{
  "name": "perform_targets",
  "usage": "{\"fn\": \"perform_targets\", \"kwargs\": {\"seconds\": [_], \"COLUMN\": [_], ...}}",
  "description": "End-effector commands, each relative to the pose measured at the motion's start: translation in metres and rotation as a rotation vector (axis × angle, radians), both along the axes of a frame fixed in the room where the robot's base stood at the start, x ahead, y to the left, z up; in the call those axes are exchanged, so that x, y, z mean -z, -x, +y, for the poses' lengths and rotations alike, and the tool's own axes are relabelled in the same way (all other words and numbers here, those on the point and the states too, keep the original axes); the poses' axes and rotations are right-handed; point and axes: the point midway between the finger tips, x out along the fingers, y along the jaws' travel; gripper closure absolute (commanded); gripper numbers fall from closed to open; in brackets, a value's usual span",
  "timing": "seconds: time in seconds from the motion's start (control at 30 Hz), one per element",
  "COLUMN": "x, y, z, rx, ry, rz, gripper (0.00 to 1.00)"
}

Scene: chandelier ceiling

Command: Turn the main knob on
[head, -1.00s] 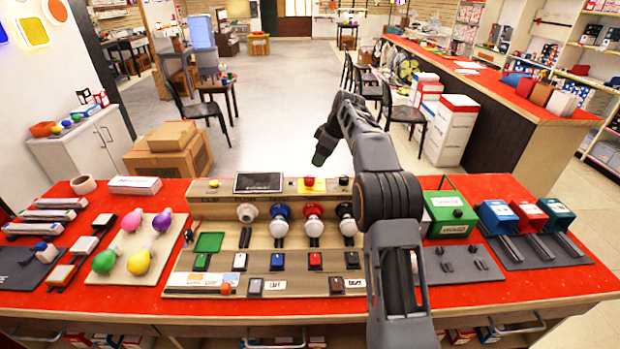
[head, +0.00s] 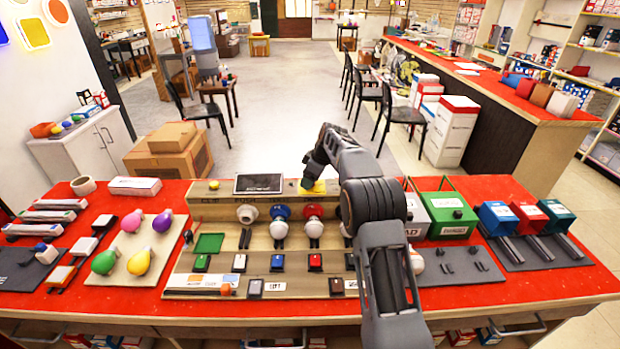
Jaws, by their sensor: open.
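A wooden control panel (head: 214,218) stands on the red table. At its top, right of a dark screen (head: 258,184), is a yellow plate (head: 316,188). The red knob on this plate is hidden behind my gripper (head: 307,183). My gripper points down at the plate from above and is open. Its fingers are small and dark here, and I cannot tell whether they touch the knob. No label reading "main" is legible.
Bulbs (head: 311,227) in coloured sockets and several switches (head: 315,262) fill the panel below the plate. Coloured bulbs lie on a board (head: 118,250) at left. A green box (head: 446,214) and smaller coloured boxes stand at right. My arm covers the panel's right side.

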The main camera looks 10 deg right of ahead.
Motion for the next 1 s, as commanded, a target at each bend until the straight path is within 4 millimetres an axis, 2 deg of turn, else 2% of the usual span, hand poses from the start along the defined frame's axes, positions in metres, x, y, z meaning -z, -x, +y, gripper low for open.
{"fn": "perform_targets", "kwargs": {"seconds": [0.07, 0.57, 0.77, 1.0], "x": [-0.0001, -0.0005, -0.0003, 0.0002], "y": [0.0000, 0.0001, 0.0003, 0.0006], "z": [0.0000, -0.0001, 0.0001, 0.0007], "rx": [0.000, 0.000, 0.017, 0.135], "ry": [0.000, 0.000, 0.000, 0.000], "rz": [0.000, 0.000, 0.000, -0.002], "gripper": [0.39, 0.86, 0.86, 0.86]}}
